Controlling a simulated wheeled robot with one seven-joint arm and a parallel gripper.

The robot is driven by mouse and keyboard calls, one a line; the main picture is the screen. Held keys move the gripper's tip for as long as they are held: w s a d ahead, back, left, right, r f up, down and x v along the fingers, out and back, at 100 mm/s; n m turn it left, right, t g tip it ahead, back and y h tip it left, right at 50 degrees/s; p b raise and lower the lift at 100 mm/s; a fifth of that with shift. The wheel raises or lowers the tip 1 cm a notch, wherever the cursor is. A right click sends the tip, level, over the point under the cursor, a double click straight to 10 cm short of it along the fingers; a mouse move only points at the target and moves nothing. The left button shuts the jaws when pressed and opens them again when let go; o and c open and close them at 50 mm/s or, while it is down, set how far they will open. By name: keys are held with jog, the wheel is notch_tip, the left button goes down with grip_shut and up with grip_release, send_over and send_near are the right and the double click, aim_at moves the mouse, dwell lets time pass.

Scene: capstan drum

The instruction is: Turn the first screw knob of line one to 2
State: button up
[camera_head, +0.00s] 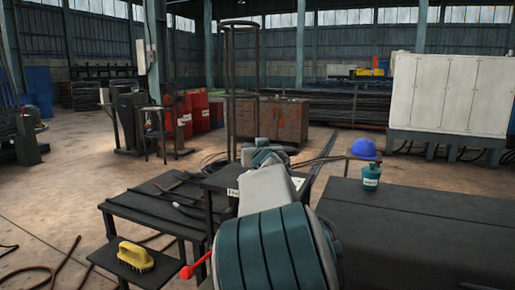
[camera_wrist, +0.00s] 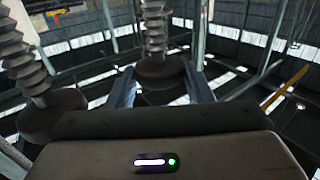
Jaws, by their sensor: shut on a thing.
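In the wrist view, a dark round screw knob (camera_wrist: 158,72) on a grey threaded screw (camera_wrist: 154,28) sits between the two fingers of my gripper (camera_wrist: 160,78). The fingers are shut on this knob, one on each side. A second dark knob (camera_wrist: 52,115) on its own threaded screw (camera_wrist: 22,65) stands apart to the left, outside the fingers. No number or dial mark on either knob can be read. In the head view, my arm covers the gripper and the knobs. A dark stand with a white label (camera_head: 232,192) shows just behind my arm.
A low dark table with tools (camera_head: 150,210) and a yellow brush (camera_head: 136,256) on a small stand are at the left. Open floor lies further left.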

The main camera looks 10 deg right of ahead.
jog(key=o, duration=1)
jog(key=shift+s, duration=0.1)
